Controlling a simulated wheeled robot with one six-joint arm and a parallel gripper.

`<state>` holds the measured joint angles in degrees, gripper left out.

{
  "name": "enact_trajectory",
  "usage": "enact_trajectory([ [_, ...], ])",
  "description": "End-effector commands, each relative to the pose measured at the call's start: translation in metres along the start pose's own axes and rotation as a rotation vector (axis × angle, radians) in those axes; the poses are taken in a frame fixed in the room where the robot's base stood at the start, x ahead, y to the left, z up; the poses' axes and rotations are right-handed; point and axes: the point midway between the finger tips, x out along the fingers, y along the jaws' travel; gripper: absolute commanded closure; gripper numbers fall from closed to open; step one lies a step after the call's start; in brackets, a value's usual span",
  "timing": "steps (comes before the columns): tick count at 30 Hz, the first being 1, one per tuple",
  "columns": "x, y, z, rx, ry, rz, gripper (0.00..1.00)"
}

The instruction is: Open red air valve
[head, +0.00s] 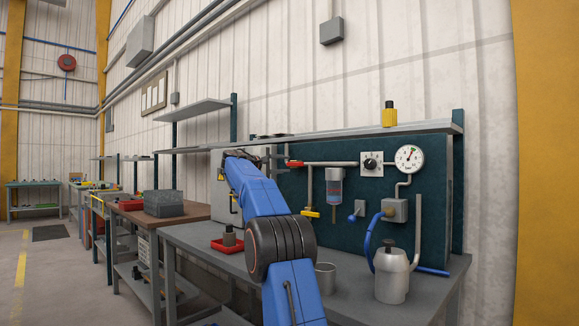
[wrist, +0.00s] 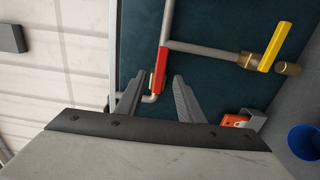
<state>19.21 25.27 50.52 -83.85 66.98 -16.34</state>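The red valve handle (head: 295,163) sits at the left end of a grey pipe on the dark green panel in the head view. It lies roughly in line with the pipe. In the wrist view the red handle (wrist: 162,66) is just ahead of my fingertips, in the gap between them as pictured, with a brass piece beside its lower end. My gripper (wrist: 159,76) is open and empty, its two fingers apart. In the head view my gripper (head: 276,157) is partly hidden by my blue arm, just left of the handle. I cannot tell whether it touches the handle.
A yellow lever (head: 310,213) hangs on a branch pipe below; it also shows in the wrist view (wrist: 275,47). A filter bowl (head: 334,188), a gauge (head: 409,158) and a shelf (head: 350,133) are close by. A metal pot (head: 392,275) stands on the bench.

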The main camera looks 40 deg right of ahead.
Motion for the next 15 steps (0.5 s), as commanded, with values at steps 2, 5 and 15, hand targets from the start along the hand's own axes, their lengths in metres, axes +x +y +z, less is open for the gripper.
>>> enact_trajectory([
  [2, -0.018, 0.001, 0.000, 0.000, 0.003, 0.001, 0.66],
  [5, -0.038, 0.000, -0.001, -0.001, 0.003, 0.000, 0.66],
  [15, -0.101, 0.001, -0.001, 0.000, 0.004, 0.002, 0.66],
])
